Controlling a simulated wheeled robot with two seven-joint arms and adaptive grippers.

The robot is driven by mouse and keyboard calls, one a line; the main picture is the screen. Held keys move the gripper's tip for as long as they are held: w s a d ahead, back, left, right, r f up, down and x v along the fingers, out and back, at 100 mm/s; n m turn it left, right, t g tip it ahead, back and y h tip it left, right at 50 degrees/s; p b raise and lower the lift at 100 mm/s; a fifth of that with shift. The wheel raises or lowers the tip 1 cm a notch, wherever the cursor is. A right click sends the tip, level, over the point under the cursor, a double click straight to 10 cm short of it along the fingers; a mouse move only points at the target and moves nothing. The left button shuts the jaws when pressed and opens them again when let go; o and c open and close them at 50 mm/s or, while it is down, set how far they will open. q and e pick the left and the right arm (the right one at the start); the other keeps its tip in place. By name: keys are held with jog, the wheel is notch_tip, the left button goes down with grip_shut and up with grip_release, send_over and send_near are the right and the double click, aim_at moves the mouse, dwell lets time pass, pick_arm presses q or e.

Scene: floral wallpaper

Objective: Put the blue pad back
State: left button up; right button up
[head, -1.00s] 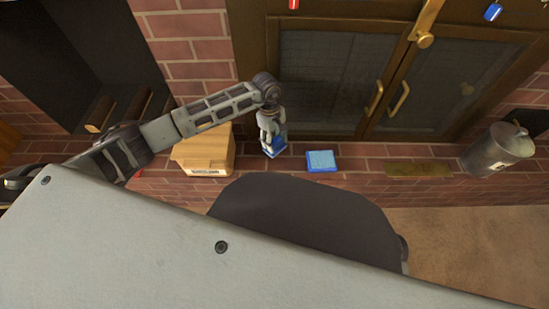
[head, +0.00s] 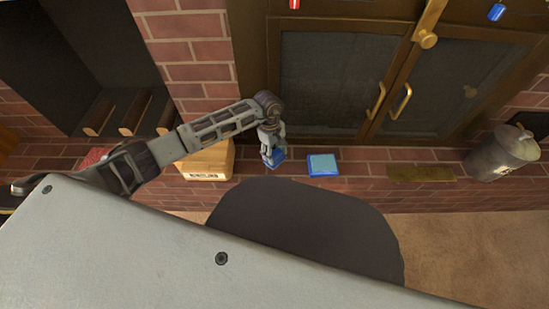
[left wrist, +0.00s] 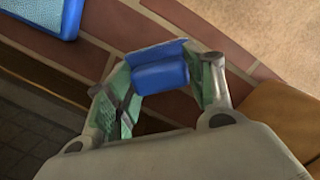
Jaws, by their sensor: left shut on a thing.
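My left gripper (head: 272,153) is shut on a blue pad (head: 276,160), which sits low over the brick ledge. In the left wrist view, the pad (left wrist: 160,74) is between the two fingers of the left gripper (left wrist: 163,88), which partly hide its sides. I cannot tell whether it touches the bricks. A blue, flat, squarish thing with a light blue top (head: 323,164) lies on the ledge just right of the gripper. It also shows at the upper left of the left wrist view (left wrist: 45,14). My right gripper is not in view.
A cardboard box (head: 207,160) stands close left of the gripper. A brass plate (head: 420,173) and a grey metal bin (head: 502,152) are to the right on the ledge. Glazed doors (head: 340,80) rise behind. The bricks between blue thing and brass plate are clear.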

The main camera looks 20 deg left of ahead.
aim_at(274, 157)
pick_arm(q)
notch_tip(274, 157, down, 2)
jog(key=shift+f+b, duration=0.25)
jog(key=shift+b, duration=0.1)
jog(key=shift+f, duration=0.45)
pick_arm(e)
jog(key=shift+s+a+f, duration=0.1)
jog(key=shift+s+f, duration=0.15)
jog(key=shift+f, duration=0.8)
pick_arm(q)
jog(key=shift+f, duration=0.1)
jog(key=o, duration=1.2)
jog(key=shift+c, duration=0.2)
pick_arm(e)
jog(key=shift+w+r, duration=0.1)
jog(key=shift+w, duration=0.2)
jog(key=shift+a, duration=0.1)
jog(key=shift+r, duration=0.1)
